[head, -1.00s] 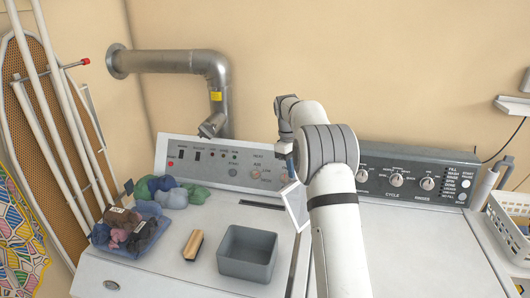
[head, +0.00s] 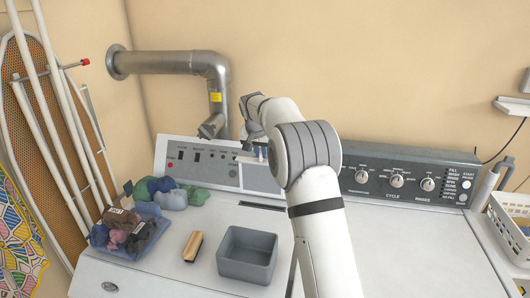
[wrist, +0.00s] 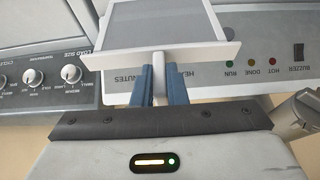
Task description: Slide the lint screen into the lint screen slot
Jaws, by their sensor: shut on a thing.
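The lint screen (head: 258,178) is a flat grey mesh panel with a white frame and a white top bar. It hangs roughly upright in front of the left machine's control panel. The lint screen slot (head: 262,206) is a dark slit in that machine's top, just below the screen; a small gap seems to show between them. My gripper (head: 257,151) is above the screen, partly hidden by my arm. In the wrist view, its blue fingers (wrist: 159,85) are shut on the handle of the screen (wrist: 160,22). The slot cannot be made out there.
A grey bin (head: 247,255) and a wooden-backed brush (head: 193,246) stand on the left machine's top. A blue tray (head: 152,242) of dark balled cloths and several coloured bundles (head: 167,190) lie left. The control panel (head: 205,160) rises behind the slot. The right machine's top is clear.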

